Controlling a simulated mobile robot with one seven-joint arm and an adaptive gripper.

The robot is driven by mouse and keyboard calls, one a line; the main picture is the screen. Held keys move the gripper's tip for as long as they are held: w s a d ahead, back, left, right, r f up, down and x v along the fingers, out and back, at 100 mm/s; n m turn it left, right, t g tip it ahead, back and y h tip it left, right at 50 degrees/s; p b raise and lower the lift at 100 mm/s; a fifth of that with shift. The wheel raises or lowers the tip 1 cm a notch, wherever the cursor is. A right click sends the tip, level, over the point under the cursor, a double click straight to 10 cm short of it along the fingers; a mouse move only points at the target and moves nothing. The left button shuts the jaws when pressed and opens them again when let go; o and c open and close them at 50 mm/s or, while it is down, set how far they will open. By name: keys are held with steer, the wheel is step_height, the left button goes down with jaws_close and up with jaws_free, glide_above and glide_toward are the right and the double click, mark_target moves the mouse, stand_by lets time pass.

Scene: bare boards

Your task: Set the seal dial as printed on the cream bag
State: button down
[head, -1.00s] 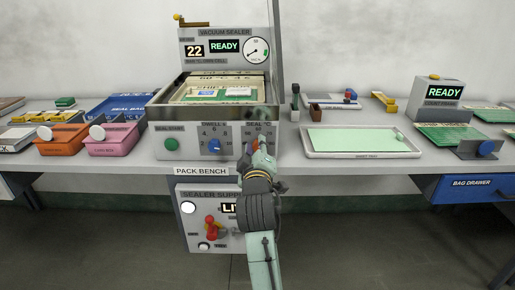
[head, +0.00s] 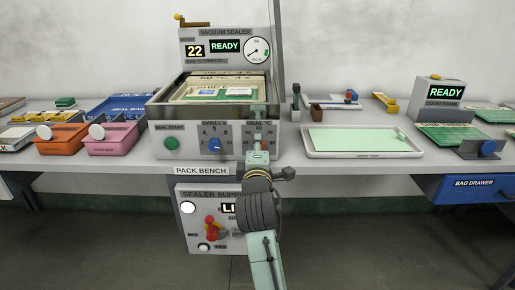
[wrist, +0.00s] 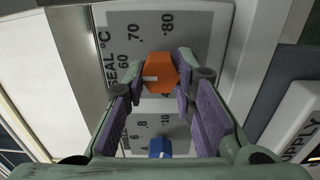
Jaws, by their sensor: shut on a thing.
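In the head view my gripper (head: 257,143) is at the seal plate (head: 271,129) and hides the knob. A cream bag (head: 228,83) appears to lie in the vacuum sealer (head: 155,118); its print is too small to read surely.
The blue dwell dial (head: 214,144) and green start button (head: 171,144) are left of the seal dial. The supply box (head: 193,226) hangs below. A tray (head: 414,152) stands right, orange (head: 60,144) and pink (head: 112,146) bins left. The sealer display reads 22 and READY.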

stand_by(0.4)
steer(key=c, duration=1.3)
jaws_free()
steer(key=s, duration=0.7)
steer(key=shift+s, duration=0.3)
